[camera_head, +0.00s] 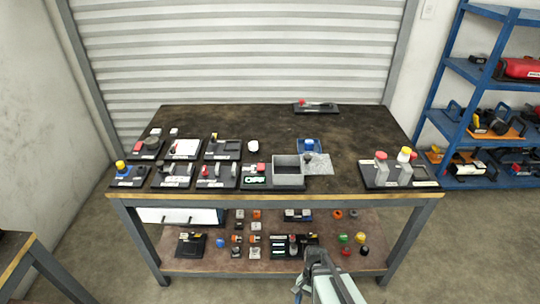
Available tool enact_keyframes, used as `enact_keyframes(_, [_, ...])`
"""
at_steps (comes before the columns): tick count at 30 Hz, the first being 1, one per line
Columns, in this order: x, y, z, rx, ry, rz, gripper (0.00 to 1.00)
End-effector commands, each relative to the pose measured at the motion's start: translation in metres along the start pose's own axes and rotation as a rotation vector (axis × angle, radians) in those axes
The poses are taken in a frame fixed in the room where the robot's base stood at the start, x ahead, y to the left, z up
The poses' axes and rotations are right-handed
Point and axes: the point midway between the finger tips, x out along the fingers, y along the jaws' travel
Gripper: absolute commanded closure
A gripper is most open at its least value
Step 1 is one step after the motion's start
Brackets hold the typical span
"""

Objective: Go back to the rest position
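The end of my arm, with my gripper (316,258), shows at the bottom of the head view, right of centre. It is in front of the workbench (370,140) and overlaps the lower shelf's front edge in the picture. It looks apart from the items on the tabletop. The fingers are small and dark here, and I cannot tell whether they are open or shut. No held object can be made out.
Black boards with small parts line the bench's front left. A grey open box (288,170) stands front centre, and a board with red and yellow caps (398,172) at right. The lower shelf (215,262) holds several small parts. A blue rack (446,125) stands right.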

Motion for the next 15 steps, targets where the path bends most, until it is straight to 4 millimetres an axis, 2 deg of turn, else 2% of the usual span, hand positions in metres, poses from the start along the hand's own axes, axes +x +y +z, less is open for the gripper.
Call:
enact_keyframes(1, [0.014,0.009,0.004,-0.035,-0.008,0.013,0.32])
enact_keyframes(6, [0.056,0.034,0.017,-0.175,-0.030,0.047,0.32])
enact_keyframes(15, [0.120,0.077,0.045,-0.420,-0.079,0.096,0.32])
